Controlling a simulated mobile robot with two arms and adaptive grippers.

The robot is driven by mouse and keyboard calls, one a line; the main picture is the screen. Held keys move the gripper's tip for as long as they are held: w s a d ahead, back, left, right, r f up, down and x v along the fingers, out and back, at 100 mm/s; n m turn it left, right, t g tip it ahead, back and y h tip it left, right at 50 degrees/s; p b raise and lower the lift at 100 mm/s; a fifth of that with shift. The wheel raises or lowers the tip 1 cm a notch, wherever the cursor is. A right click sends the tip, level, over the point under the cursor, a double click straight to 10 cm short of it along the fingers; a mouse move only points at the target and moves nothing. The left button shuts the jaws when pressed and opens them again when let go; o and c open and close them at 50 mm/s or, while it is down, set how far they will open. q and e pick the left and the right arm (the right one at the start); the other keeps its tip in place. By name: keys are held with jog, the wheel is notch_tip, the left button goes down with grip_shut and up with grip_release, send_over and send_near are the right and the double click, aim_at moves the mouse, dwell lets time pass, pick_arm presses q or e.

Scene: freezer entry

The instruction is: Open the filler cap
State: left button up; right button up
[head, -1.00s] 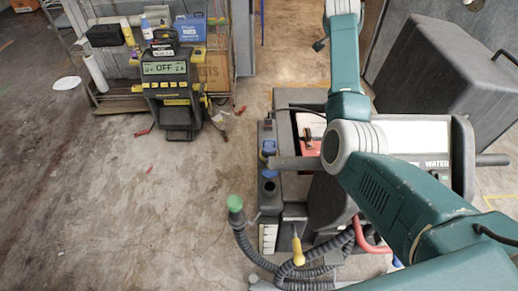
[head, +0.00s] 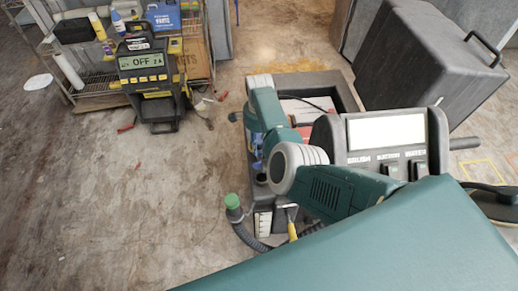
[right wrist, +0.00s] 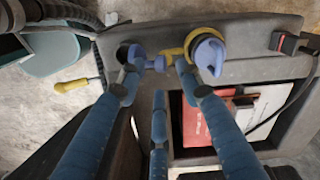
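A floor machine with a dark grey body (right wrist: 255,30) fills most of the right wrist view. On its edge sits a round blue cap (right wrist: 209,55) with a yellow ring (right wrist: 190,42) beside it. A small blue piece (right wrist: 152,63) lies to its left, near a dark round hole (right wrist: 124,52). I cannot tell how these parts join. My right gripper (right wrist: 157,68) is open, its blue fingers spread with the small blue piece between their tips; contact is unclear. The right fingertip is close to the blue cap. In the head view my right arm mostly hides this area. My left gripper is out of view.
A green-tipped hose (head: 234,205) and a yellow-handled tool (head: 291,230) are near the machine's front. Its control panel (head: 385,140) rises at right, before a large grey case (head: 415,50). A charger reading OFF (head: 150,75) stands at left. Floor between is mostly clear.

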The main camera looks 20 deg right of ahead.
aim_at(260, 152)
jog(key=shift+f+b, duration=0.4)
jog(key=shift+f, duration=1.55)
